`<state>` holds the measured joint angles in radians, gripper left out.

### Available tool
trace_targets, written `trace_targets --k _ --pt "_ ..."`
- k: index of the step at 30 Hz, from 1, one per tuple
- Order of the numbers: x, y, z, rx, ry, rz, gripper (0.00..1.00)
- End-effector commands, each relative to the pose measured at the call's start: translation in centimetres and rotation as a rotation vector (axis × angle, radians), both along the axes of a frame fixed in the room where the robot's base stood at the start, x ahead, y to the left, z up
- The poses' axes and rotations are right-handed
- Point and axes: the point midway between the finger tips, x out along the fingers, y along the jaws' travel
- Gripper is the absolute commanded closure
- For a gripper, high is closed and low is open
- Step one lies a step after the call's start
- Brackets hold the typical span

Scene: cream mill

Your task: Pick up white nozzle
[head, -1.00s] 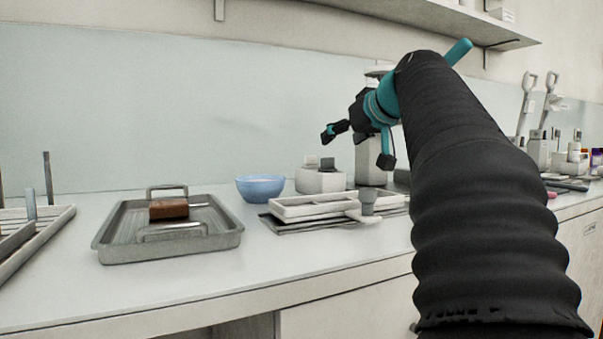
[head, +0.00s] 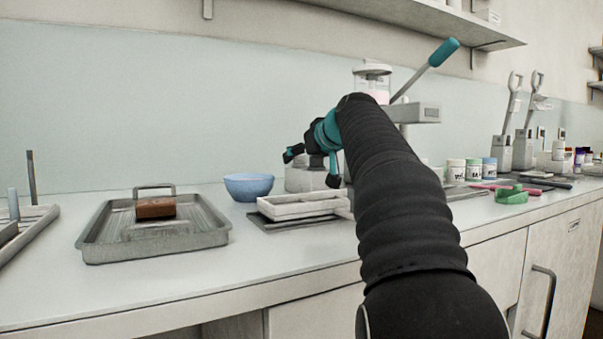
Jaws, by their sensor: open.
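I cannot make out the white nozzle for certain. A shallow white tray (head: 290,207) lies on a dark flat sheet on the counter, and its right end is covered by my arm. My gripper (head: 312,168) is open, its two fingers spread, with nothing seen between them. It hangs above and behind the tray, in front of a pale many-sided block (head: 300,183). The small grey-white piece seen earlier at the tray's right is now hidden behind my arm.
A blue bowl (head: 249,188) stands left of the block. A metal tray (head: 105,240) with a brown block (head: 155,207) is farther left. A machine with a teal-tipped lever (head: 444,52) rises behind my arm. Several jars and a green piece (head: 511,195) are at right.

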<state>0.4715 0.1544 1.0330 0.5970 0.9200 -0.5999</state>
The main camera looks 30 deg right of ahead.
Motion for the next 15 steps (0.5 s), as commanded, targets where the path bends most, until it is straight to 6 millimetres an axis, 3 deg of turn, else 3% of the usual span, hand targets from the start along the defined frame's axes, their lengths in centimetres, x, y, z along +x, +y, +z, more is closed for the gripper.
trace_targets --k 9,15 --pt "0.83 0.08 -0.28 0.000 -0.001 0.000 0.33" --pt "0.82 0.07 -0.29 0.000 -0.001 0.000 0.83"
